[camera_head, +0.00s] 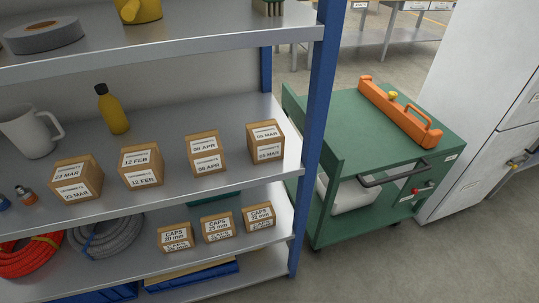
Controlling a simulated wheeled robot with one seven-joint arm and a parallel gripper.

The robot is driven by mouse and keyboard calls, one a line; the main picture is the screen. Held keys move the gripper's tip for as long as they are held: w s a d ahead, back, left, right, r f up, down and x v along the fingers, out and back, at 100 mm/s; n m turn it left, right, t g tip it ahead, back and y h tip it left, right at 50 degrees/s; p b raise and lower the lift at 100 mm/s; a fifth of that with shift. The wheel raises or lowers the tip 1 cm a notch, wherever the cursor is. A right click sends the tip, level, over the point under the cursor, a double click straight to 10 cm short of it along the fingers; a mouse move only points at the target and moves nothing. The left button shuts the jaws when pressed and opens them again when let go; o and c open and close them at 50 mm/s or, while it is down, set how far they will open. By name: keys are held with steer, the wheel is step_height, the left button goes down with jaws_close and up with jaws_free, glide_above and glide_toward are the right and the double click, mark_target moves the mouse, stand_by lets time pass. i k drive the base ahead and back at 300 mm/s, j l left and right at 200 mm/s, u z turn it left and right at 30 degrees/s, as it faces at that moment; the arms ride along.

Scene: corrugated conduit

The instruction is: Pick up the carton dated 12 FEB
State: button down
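The carton dated 12 FEB (142,166) is a small brown box with white labels on its front and top. It stands on the middle shelf (222,181), second from the left in a row of dated cartons. To its left is the 23 MAR carton (77,178). To its right are the 08 APR carton (206,153) and the 05 MAR carton (265,142). The cartons stand apart with gaps between them. My gripper is not in view.
A yellow bottle (113,110) stands behind the row and a white mug (30,131) at left. The upper shelf (200,37) overhangs. A blue post (318,130) bounds the right end. A green cart (330,150) with an orange level (400,112) stands beyond.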

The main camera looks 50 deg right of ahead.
mark_target(140, 166)
steer(key=i+j+z, duration=0.25)
steer(key=j+z, duration=0.25)
steer(key=j, duration=0.8)
steer(key=j+z, duration=0.45)
steer(key=j, duration=0.9)
